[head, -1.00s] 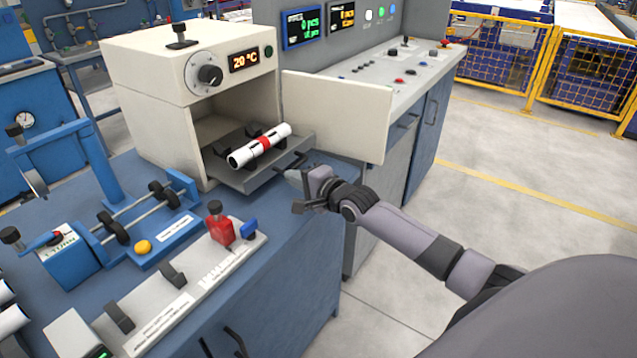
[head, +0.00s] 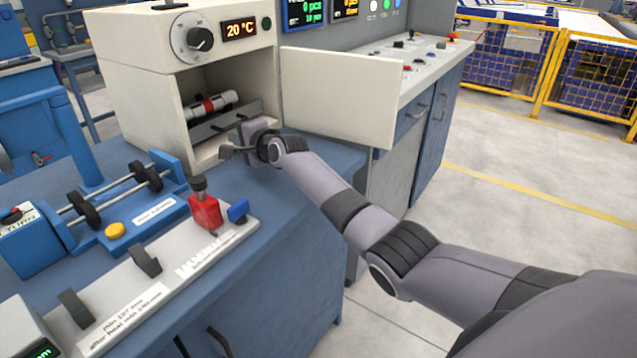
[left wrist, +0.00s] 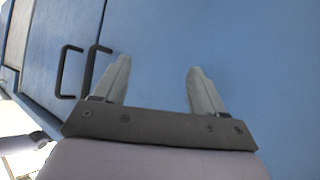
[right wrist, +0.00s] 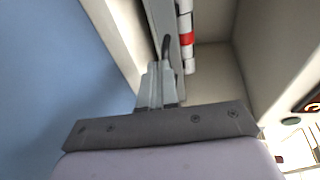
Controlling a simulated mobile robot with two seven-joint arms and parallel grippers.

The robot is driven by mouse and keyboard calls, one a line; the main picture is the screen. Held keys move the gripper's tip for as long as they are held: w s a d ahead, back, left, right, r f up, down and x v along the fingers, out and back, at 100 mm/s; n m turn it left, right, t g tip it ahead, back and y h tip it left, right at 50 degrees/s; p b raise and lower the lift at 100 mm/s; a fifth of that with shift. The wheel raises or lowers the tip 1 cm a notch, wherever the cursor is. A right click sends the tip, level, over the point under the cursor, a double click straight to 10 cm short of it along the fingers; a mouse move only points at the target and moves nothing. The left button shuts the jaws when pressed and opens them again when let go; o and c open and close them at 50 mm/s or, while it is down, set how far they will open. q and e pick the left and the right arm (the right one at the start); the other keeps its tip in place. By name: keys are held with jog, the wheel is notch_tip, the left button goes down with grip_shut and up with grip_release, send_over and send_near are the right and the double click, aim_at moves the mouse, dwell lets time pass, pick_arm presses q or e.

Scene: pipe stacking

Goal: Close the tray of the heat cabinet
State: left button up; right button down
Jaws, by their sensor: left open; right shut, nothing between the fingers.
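The heat cabinet (head: 133,101) is a cream box with its door (head: 338,95) swung open to the right. Its grey tray (head: 208,131) is mostly inside the opening and carries a white pipe with a red band (head: 207,104). My right gripper (head: 228,147) is shut and empty at the front of the tray. In the right wrist view its closed fingertips (right wrist: 158,68) are at the dark tray handle (right wrist: 166,47); whether they touch is unclear. My left gripper (left wrist: 157,80) is open and empty in front of a blue cabinet face, outside the head view.
A blue roller fixture (head: 120,205) and a pale measuring fixture with a red clamp (head: 205,212) stand on the blue bench in front of the cabinet. A grey control console (head: 425,65) stands behind the open door. Dark handles (left wrist: 70,72) show in the left wrist view.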

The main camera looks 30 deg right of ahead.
jog(key=b+x, duration=0.2)
jog(key=b, duration=0.1)
jog(key=shift+w+a, duration=0.25)
jog(key=shift+w+r, duration=0.15)
jog(key=shift+r, duration=0.2)
pick_arm(q)
notch_tip(320, 180, down, 5)
jog(key=shift+r+b, duration=0.1)
jog(key=shift+b, duration=0.25)
pick_arm(e)
jog(key=shift+r, duration=0.2)
